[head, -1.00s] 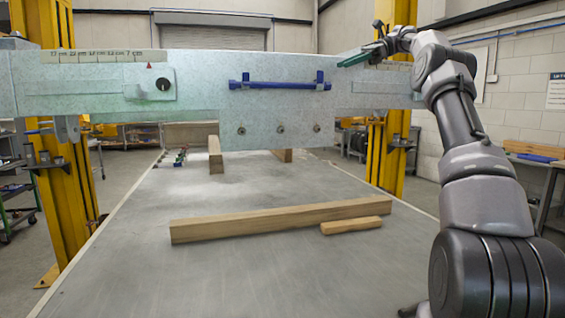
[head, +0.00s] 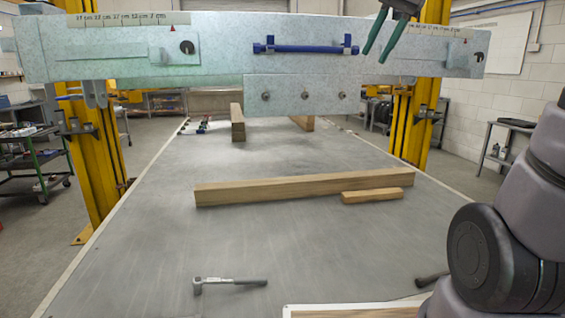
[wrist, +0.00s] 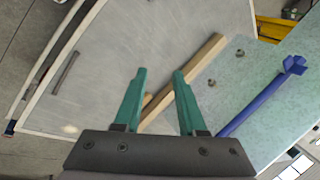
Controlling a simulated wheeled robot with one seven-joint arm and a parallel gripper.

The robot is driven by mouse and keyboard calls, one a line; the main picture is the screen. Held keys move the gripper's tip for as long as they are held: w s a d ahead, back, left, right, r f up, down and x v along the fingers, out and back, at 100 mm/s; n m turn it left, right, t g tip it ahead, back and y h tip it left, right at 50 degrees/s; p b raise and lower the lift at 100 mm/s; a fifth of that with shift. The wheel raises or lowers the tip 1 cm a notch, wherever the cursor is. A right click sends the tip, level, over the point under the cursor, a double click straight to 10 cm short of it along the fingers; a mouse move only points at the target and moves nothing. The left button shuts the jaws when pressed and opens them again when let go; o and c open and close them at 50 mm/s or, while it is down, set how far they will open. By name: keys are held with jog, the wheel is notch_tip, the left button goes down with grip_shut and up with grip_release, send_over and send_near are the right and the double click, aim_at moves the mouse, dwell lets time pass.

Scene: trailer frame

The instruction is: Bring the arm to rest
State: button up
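My gripper (head: 384,38) shows at the top of the head view, with two green fingers pointing down in front of the right part of the metal trailer beam. In the wrist view the two green fingers (wrist: 158,90) stand apart with nothing between their tips, so it is open and empty. My arm's dark links fill the right edge of the head view; the middle of the arm is out of the picture.
The metal beam (head: 215,55) with a blue handle (head: 305,49) spans the view between yellow posts (head: 95,150). Below, the grey table (head: 150,240) bears a long timber (head: 300,188), a short wood block (head: 371,196) and a ratchet (head: 230,284). The table's middle is mostly clear.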

jog(key=s+d+f+n+t+h, duration=0.1)
jog(key=s+d+f+n+t, duration=0.2)
jog(key=s+f, duration=0.8)
jog(key=shift+s+d+f+t+h, duration=0.3)
jog(key=shift+s+f+t+h, duration=0.15)
jog(key=shift+s, duration=0.4)
jog(key=shift+a+r, duration=0.1)
jog(key=shift+r, duration=0.05)
